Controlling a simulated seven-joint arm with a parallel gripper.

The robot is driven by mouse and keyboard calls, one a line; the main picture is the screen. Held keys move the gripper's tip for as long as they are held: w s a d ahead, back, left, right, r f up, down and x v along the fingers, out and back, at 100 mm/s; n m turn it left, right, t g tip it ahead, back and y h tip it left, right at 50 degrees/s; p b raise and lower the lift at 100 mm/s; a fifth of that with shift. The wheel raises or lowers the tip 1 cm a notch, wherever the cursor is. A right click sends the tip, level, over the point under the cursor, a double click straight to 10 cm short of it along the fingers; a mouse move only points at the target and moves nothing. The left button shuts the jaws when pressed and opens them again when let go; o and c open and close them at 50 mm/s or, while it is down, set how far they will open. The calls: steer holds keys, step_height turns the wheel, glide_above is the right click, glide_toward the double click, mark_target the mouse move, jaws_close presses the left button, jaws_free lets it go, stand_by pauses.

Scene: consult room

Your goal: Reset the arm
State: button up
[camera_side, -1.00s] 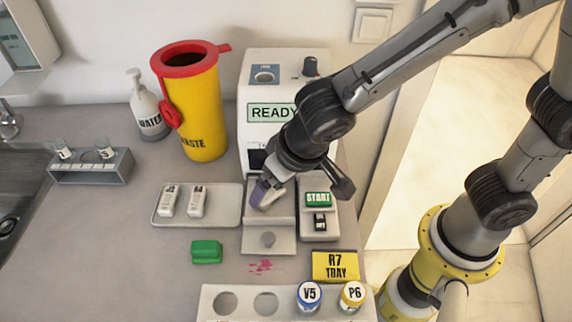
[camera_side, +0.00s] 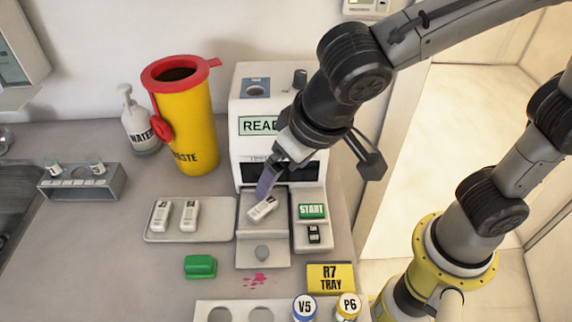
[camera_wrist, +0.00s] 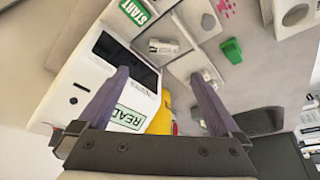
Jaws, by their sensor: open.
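My gripper (camera_side: 267,186) is in front of the white analyser (camera_side: 249,172), just above its pulled-out drawer (camera_side: 248,250). Its purple fingers point down, and the wrist view shows them wide apart with nothing between them (camera_wrist: 158,98). A white cassette (camera_side: 262,208) lies slanted on the drawer just below the fingertips. In the side view I cannot tell whether a fingertip touches it. The cassette also shows in the wrist view (camera_wrist: 163,47), away from the fingers. The green START button (camera_side: 311,211) is right of the drawer.
A tray (camera_side: 217,234) with two cassettes lies left of the drawer. The yellow waste bin (camera_side: 187,125), WATER bottle (camera_side: 139,125) and vial rack (camera_side: 85,183) stand further left. A green block (camera_side: 200,267), pink stain (camera_side: 255,282) and R7 TRAY sign (camera_side: 330,277) are in front.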

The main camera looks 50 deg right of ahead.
steer(key=s+d+r, duration=0.1)
steer(key=s+d, duration=0.4)
steer(key=d, duration=0.6)
steer(key=s+d+t, duration=0.1)
steer(key=s+d, duration=0.4)
steer(key=d, duration=0.5)
steer(key=shift+d+r, duration=0.35)
steer(key=shift+s, duration=0.1)
steer(key=shift+c, duration=0.3)
